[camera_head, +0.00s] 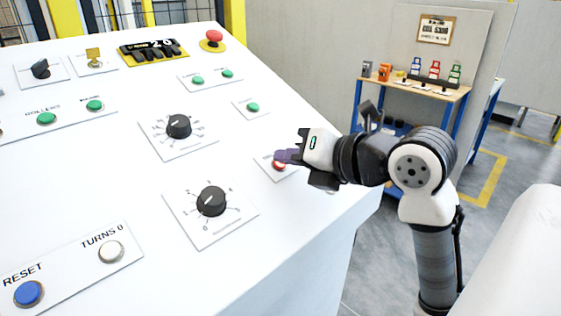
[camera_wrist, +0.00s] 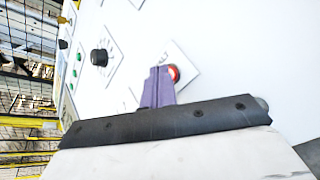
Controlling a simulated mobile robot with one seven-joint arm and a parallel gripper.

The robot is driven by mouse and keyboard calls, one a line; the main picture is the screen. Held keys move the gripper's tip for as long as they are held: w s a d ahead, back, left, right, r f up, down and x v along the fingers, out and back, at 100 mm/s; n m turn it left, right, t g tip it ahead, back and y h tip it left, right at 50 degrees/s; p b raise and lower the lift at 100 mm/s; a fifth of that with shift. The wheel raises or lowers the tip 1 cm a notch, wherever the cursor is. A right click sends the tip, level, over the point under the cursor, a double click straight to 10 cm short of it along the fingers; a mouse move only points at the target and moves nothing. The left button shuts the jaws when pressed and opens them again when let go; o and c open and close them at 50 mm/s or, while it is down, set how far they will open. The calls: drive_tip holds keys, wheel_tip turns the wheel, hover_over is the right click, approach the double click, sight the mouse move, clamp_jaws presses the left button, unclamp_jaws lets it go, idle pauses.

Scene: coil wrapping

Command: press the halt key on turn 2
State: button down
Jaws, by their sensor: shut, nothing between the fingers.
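The red key (camera_head: 279,165) sits on a small white plate near the right edge of the sloped white panel.
Two black dials (camera_head: 179,126) (camera_head: 211,201) lie left of the red key. Several green buttons (camera_head: 252,107) and a red mushroom button (camera_head: 214,37) are farther up. A blue RESET button (camera_head: 28,293) and a white TURNS 0 button (camera_head: 111,251) are lower left. A workbench (camera_head: 418,87) stands behind.

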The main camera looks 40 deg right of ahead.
drive_tip(key=shift+s+r, duration=0.25)
drive_tip(key=shift+r, duration=0.35)
drive_tip(key=r+p, duration=0.1)
drive_tip(key=s+r, duration=0.1)
drive_tip(key=r, duration=0.1)
drive_tip(key=s+r+p, duration=0.1)
drive_tip(key=shift+d+r+p, duration=0.15)
drive_tip(key=shift+r+p, duration=0.15)
drive_tip(key=shift+p, duration=0.05)
drive_tip(key=shift+s, duration=0.1)
idle(0.7)
